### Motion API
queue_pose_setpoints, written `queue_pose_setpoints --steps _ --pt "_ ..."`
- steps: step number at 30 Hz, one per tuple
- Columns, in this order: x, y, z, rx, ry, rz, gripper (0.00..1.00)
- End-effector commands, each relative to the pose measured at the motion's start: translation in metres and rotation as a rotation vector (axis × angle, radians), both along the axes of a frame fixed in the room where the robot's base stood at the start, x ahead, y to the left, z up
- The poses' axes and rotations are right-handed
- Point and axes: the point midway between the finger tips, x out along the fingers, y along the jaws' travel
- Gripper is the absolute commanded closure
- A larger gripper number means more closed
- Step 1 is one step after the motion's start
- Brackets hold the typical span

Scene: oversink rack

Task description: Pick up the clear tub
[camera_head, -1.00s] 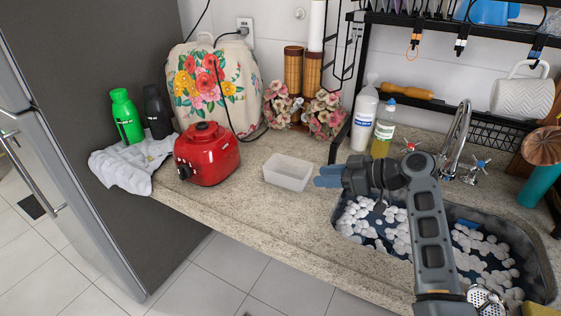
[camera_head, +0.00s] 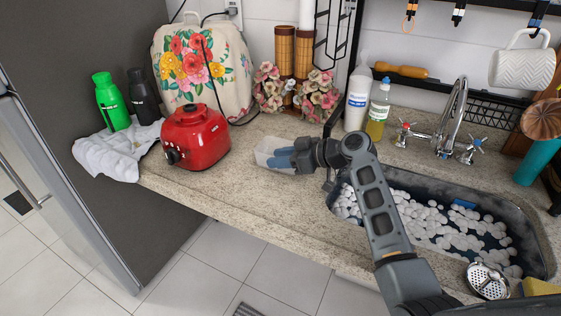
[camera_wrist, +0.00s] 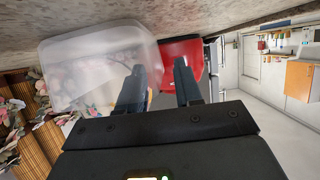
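The clear tub (camera_head: 264,150) sits on the stone counter, right of the red appliance. My gripper (camera_head: 275,160) reaches in from the right, its blue-grey fingers overlapping the tub's right and front part. In the wrist view the tub (camera_wrist: 90,68) fills the upper left, and my gripper (camera_wrist: 158,78) is open. One finger overlaps the tub's right part, and the tub's edge shows in the gap between the fingers. I cannot tell whether either finger touches the tub.
The red appliance (camera_head: 196,138) stands left of the tub. Flowers (camera_head: 318,98) and a white bottle (camera_head: 358,98) stand behind. The sink (camera_head: 520,240) lies to the right. The counter's front part (camera_head: 240,200) is clear.

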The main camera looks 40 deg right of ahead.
Motion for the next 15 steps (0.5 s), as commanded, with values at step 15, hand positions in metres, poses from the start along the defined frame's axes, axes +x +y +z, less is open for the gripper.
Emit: queue_pose_setpoints --steps 15 --pt "0.0047 0.0014 -0.0014 -0.002 -0.001 -0.001 0.84"
